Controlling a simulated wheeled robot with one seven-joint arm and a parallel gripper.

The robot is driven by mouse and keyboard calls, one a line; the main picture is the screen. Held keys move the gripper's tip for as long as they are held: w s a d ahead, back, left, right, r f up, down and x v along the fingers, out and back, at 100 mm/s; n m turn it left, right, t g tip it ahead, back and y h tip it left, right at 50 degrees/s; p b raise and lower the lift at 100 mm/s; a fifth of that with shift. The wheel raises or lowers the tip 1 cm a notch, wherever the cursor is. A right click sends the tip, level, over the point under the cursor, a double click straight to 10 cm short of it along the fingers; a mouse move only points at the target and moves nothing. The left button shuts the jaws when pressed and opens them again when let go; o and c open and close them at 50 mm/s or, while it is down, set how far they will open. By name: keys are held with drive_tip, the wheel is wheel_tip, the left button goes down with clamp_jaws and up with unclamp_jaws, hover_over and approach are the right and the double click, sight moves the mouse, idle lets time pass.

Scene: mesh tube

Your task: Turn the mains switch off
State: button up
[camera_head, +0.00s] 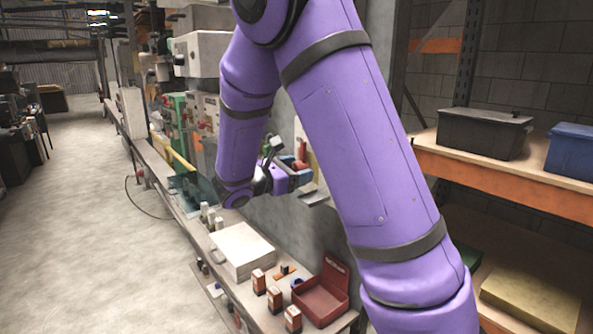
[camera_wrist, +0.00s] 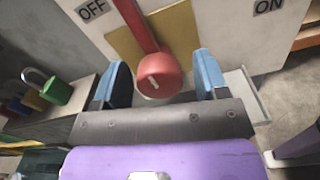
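The mains switch is a red lever with a round red knob (camera_wrist: 158,76), on a yellow plate (camera_wrist: 180,28) of a pale panel. In the wrist view an OFF label (camera_wrist: 92,10) is at upper left and an ON label (camera_wrist: 268,6) at upper right. My gripper (camera_wrist: 161,66) is open, with one blue finger on each side of the knob and visible gaps to both. In the head view my gripper (camera_head: 300,180) is at the wall panel, and part of the red lever (camera_head: 301,150) shows above it. My arm hides much of the panel there.
Padlocks, one green (camera_wrist: 57,91), hang left in the wrist view. Below my arm, a bench holds a white box (camera_head: 240,250), an open red box (camera_head: 322,292) and several small cartons (camera_head: 274,299). Shelving with a black bin (camera_head: 484,132) stands right. The floor at left is open.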

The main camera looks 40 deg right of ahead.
drive_tip(key=a, duration=1)
drive_tip(key=shift+s+a, duration=0.15)
drive_tip(key=shift+a, duration=0.25)
drive_tip(key=s+d+r+m+g+y, duration=0.1)
drive_tip(key=s+d+r+m+y, duration=0.1)
drive_tip(key=s+m+y, duration=0.4)
drive_tip(key=s+d+r+m+g+y, duration=0.15)
drive_tip(key=s+y, duration=0.25)
drive_tip(key=s, duration=0.5)
drive_tip(key=s+a+r+m+t+y, duration=0.4)
drive_tip(key=s+a+m+t+y, duration=0.2)
drive_tip(key=s, duration=0.5)
drive_tip(key=shift+r+m+t+y, duration=0.2)
drive_tip(key=shift+m+t+y, duration=0.45)
drive_tip(key=shift+m+y, duration=0.5)
